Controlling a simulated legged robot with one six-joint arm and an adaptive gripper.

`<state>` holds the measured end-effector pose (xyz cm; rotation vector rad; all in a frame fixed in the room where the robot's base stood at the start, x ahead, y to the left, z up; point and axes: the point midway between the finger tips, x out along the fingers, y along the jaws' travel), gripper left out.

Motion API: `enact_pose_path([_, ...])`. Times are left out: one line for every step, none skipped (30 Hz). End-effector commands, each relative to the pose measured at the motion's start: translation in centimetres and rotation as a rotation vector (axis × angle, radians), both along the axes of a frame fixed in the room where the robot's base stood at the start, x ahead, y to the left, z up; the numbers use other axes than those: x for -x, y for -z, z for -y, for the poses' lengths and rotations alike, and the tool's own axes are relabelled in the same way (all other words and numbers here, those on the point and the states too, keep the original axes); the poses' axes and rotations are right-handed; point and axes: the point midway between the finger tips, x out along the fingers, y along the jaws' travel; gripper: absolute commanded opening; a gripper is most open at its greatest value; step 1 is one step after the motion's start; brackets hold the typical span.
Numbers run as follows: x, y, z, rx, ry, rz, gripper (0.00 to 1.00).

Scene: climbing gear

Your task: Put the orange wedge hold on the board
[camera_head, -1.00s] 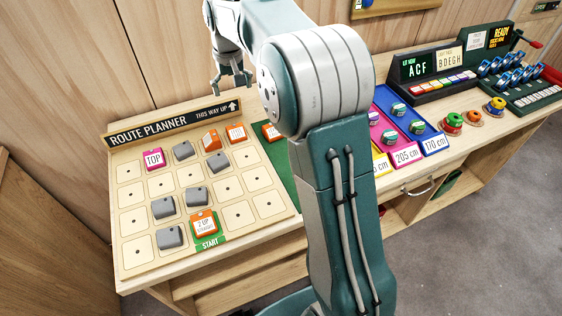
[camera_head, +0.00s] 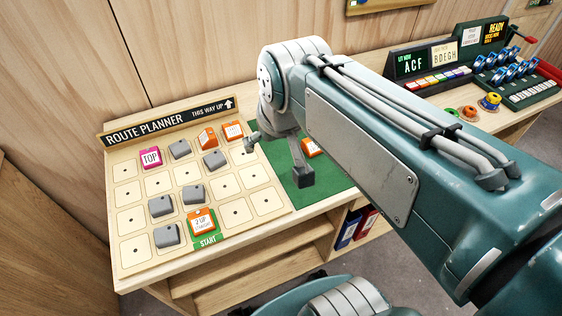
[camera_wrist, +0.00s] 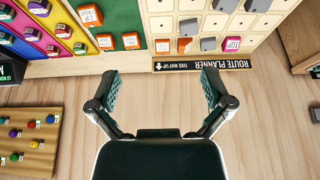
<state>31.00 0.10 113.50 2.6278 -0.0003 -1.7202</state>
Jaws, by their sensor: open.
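The Route Planner board (camera_head: 128,223) lies on the bench with grey holds, a pink TOP hold (camera_head: 151,157) and orange pieces. An orange block with a sloped face (camera_head: 207,138) sits in its top row, beside a labelled orange piece (camera_head: 232,130). A labelled orange piece (camera_head: 311,147) lies on the green mat (camera_head: 338,187); the wrist view shows several there, one at the mat's edge (camera_wrist: 131,40). I cannot tell which is the wedge hold. My gripper (camera_head: 275,158) is open and empty, above the board's right edge and mat; its fingers (camera_wrist: 160,84) are spread.
A labelled orange START piece (camera_head: 201,222) sits in the board's bottom row. Coloured trays of holds (camera_wrist: 25,35) lie beyond the mat. A display stand (camera_head: 412,67) and blue devices stand at the right. My arm hides part of the bench.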

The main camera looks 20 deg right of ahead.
Motion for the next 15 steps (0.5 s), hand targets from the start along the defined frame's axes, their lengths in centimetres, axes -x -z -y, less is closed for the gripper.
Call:
enact_pose_path([1.5, 0.4, 0.0, 0.0, 0.0, 0.018, 1.0])
enact_pose_path([2.2, 0.7, 0.0, 0.0, 0.0, 0.028, 1.0])
enact_pose_path([3.0, 1.2, 0.0, 0.0, 0.0, 0.04, 1.0])
enact_pose_path([3.6, 1.5, 0.0, 0.0, 0.0, 0.048, 1.0])
enact_pose_path([4.2, 1.8, 0.0, 0.0, 0.0, 0.054, 1.0])
enact_pose_path([4.8, 2.1, 0.0, 0.0, 0.0, 0.063, 1.0])
enact_pose_path([5.1, 2.4, 0.0, 0.0, 0.0, 0.068, 1.0])
enact_pose_path([5.4, 2.6, 0.0, 0.0, 0.0, 0.073, 1.0])
enact_pose_path([5.7, 2.8, 0.0, 0.0, 0.0, 0.077, 1.0])
enact_pose_path([5.8, 2.9, 0.0, 0.0, 0.0, 0.079, 1.0])
enact_pose_path([6.0, 3.0, 0.0, 0.0, 0.0, 0.08, 1.0])
enact_pose_path([6.0, 3.1, 0.0, 0.0, 0.0, 0.08, 1.0])
enact_pose_path([6.0, 3.1, 0.0, 0.0, 0.0, 0.08, 1.0])
enact_pose_path([6.0, 3.1, 0.0, 0.0, 0.0, 0.08, 1.0])
enact_pose_path([6.0, 3.1, 0.0, 0.0, 0.0, 0.08, 1.0])
